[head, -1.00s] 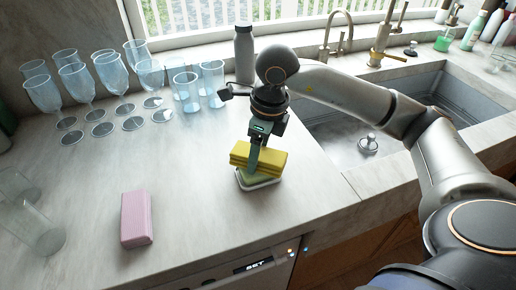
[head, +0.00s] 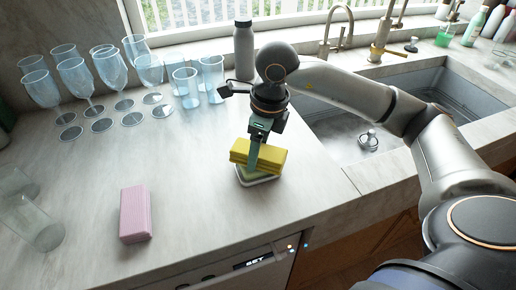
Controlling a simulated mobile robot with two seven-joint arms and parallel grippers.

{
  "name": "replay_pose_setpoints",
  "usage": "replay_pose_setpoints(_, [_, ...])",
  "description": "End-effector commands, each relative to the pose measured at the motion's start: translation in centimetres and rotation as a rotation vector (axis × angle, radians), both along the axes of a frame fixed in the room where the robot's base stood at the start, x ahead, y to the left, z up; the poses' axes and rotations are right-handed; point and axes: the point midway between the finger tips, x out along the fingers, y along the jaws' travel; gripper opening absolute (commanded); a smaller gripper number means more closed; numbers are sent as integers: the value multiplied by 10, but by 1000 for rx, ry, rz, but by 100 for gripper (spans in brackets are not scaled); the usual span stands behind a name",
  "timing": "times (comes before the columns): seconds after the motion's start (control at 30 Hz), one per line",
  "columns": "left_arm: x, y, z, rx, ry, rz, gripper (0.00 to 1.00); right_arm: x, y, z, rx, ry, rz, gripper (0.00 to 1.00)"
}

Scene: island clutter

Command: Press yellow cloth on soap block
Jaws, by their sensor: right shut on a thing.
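The yellow cloth (head: 268,156) is a folded, layered block held in my right gripper (head: 254,165), which points down and is shut on it. Below the cloth is a pale green soap block (head: 262,177) in a small white dish (head: 258,183) near the counter's front edge. The cloth covers most of the soap, and I cannot tell for sure whether they touch. My left gripper is not in view.
A pink folded cloth (head: 135,213) lies at the front left. Several stemmed glasses (head: 77,78) and tumblers (head: 186,88) stand at the back left. A grey bottle (head: 244,50) stands behind my gripper. The sink (head: 345,125) is at right. Clear tumblers (head: 32,225) are at far left. The middle counter is free.

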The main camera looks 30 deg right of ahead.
Motion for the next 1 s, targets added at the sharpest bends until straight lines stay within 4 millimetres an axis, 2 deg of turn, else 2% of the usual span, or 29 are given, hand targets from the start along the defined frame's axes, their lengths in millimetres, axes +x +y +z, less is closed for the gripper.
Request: replay_pose_setpoints(1.0, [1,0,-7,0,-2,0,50,0,0,-8,0,0,0,24])
